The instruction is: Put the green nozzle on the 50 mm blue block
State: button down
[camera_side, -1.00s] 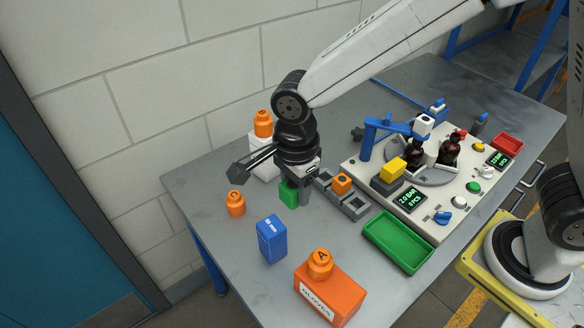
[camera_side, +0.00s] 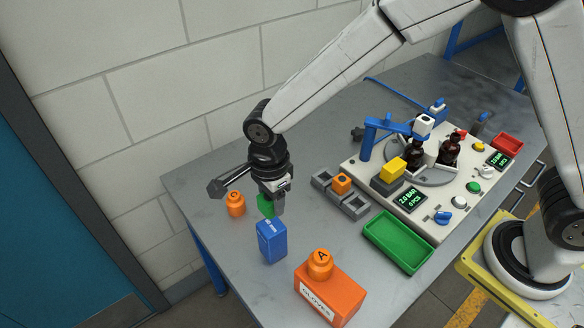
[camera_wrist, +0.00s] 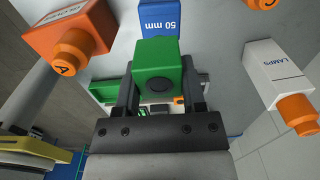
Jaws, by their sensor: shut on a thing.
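The green nozzle (camera_side: 264,205) is a small green block. In the wrist view the green nozzle (camera_wrist: 160,66) sits between the two dark fingers, with a dark round hole in its face. My gripper (camera_side: 272,208) is shut on it and holds it above the table, just behind and above the blue block. The blue block (camera_side: 271,242) stands upright on the table; its "50 mm" label shows in the wrist view, where the block (camera_wrist: 172,18) is beyond the nozzle. The side view does not clearly show the gap between nozzle and block.
An orange bottle C (camera_side: 236,204) stands left of the blue block. An orange GLOVES box (camera_side: 330,295) with bottle A (camera_side: 320,264) on it is at the front. Grey holders (camera_side: 355,207) and a green tray (camera_side: 371,239) lie to the right. A white LAMPS box (camera_wrist: 274,75) shows in the wrist view.

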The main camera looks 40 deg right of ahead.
aim_at(272, 209)
jog(key=shift+f, duration=1.6)
jog(key=shift+f, duration=0.1)
jog(key=shift+c, duration=0.9)
grip_release()
notch_tip(272, 209, up, 12)
jog(key=shift+r, duration=0.15)
jog(key=shift+d, duration=0.1)
